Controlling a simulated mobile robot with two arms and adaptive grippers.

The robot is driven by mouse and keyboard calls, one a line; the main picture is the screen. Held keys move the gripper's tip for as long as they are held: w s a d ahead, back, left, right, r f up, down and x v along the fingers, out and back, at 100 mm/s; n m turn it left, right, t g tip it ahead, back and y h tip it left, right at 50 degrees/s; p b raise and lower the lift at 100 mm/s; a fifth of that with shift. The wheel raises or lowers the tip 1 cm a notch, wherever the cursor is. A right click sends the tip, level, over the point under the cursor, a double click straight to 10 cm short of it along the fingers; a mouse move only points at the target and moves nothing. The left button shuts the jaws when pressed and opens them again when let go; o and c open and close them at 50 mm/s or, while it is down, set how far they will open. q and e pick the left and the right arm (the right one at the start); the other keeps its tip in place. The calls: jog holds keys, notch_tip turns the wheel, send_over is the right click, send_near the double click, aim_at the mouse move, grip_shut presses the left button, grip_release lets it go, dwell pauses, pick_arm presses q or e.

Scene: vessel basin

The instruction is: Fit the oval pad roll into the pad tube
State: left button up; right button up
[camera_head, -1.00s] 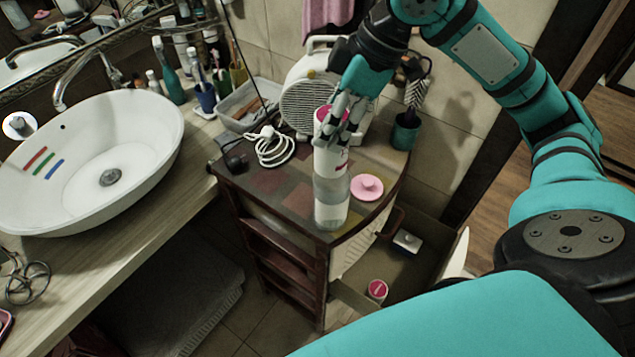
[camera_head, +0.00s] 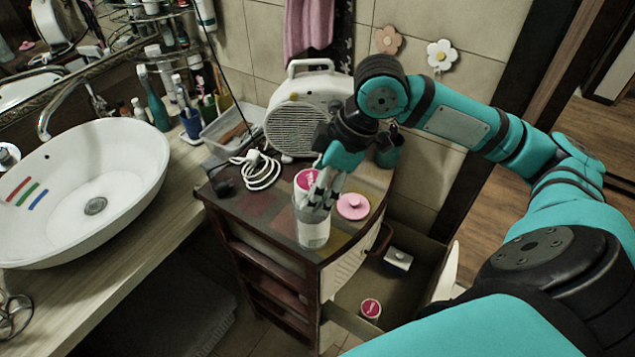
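The pad roll (camera_head: 306,179), white with a pink top end, stands upright at the clear pad tube (camera_head: 314,232). The tube stands near the front edge of the cabinet top. The roll's lower part appears to be inside the tube's mouth, and its pink end sticks out above; how deep it sits is hard to tell. My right gripper (camera_head: 318,196) reaches down from above, its fingers closed around the roll's upper part and hiding some of it and the tube's rim. A pink round lid (camera_head: 353,206) lies right of the tube. My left gripper is not in view.
A white fan heater (camera_head: 305,115) stands behind, with a coiled white cable (camera_head: 262,171) and a clear bin (camera_head: 232,128) at left. A dark green cup (camera_head: 390,150) is at back right. Below, an open drawer (camera_head: 415,280) holds a pink-topped roll (camera_head: 371,308). A washbasin (camera_head: 90,190) is left.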

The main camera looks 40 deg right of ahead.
jog(key=shift+o, duration=1)
jog(key=shift+w, duration=0.1)
jog(key=shift+r, duration=0.2)
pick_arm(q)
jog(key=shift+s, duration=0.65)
pick_arm(e)
jog(key=v, duration=1.2)
jog(key=shift+f, duration=0.15)
